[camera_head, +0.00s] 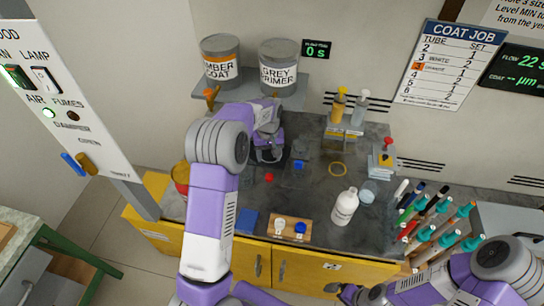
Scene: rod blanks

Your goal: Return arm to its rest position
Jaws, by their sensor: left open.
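My left arm (208,215) reaches up from the bottom and bends over the bench. Its gripper (268,154) is open, pointing down above the back left of the dark worktop, below the can shelf. I see nothing between its fingers, though the view there is small. A blue-topped item (298,166) stands just right of it, and a red item (269,177) lies in front. My right arm (440,284) lies low at the bottom right. Its dark gripper end (346,292) is near the bench's front edge, and its jaws are unclear.
A shelf holds the AMBER COAT can (220,60) and GREY PRIMER can (279,66) above the left gripper. A white bottle (344,207), a wooden block (291,230) and a blue pad (247,221) stand forward. Several coloured rods (430,215) stand at right.

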